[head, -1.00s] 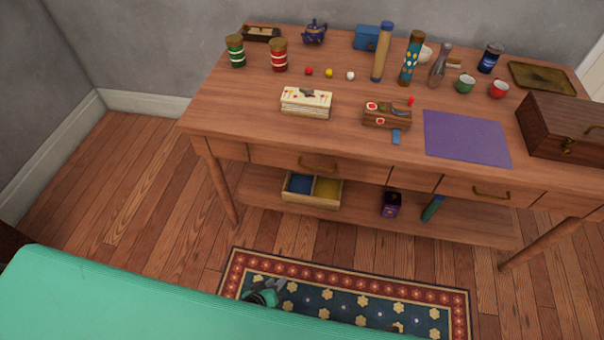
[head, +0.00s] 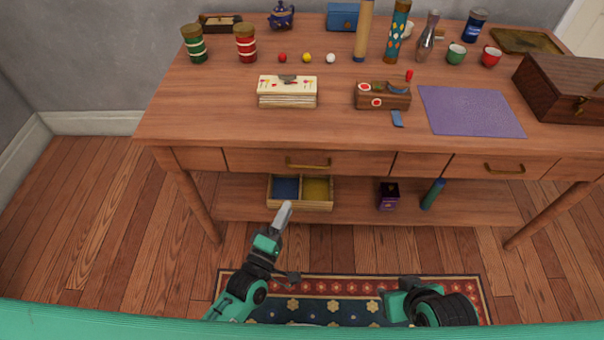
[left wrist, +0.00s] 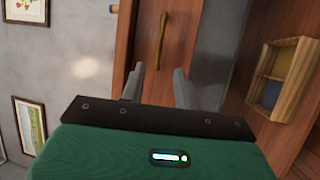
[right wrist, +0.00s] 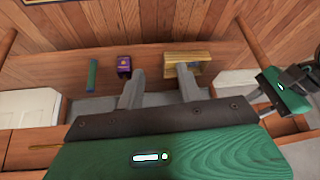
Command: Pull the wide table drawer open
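The wide drawer (head: 260,161) is shut flush in the wooden table's front, left of centre, with a curved brass handle (head: 307,163). In the left wrist view the handle (left wrist: 160,48) stands upright ahead of the gap between my left gripper's fingers (left wrist: 158,84). My left gripper (head: 284,211) is open and empty, below and in front of the handle, not touching it. My right gripper (right wrist: 159,86) is open and empty in the right wrist view. In the head view it is low at the right over the rug, its fingers hard to make out.
A smaller drawer with its own handle (head: 505,168) is at the right. The lower shelf holds a divided box (head: 300,206), a purple box (head: 388,197) and a green cylinder (head: 432,195). Many items crowd the tabletop. A patterned rug (head: 320,281) lies before the table.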

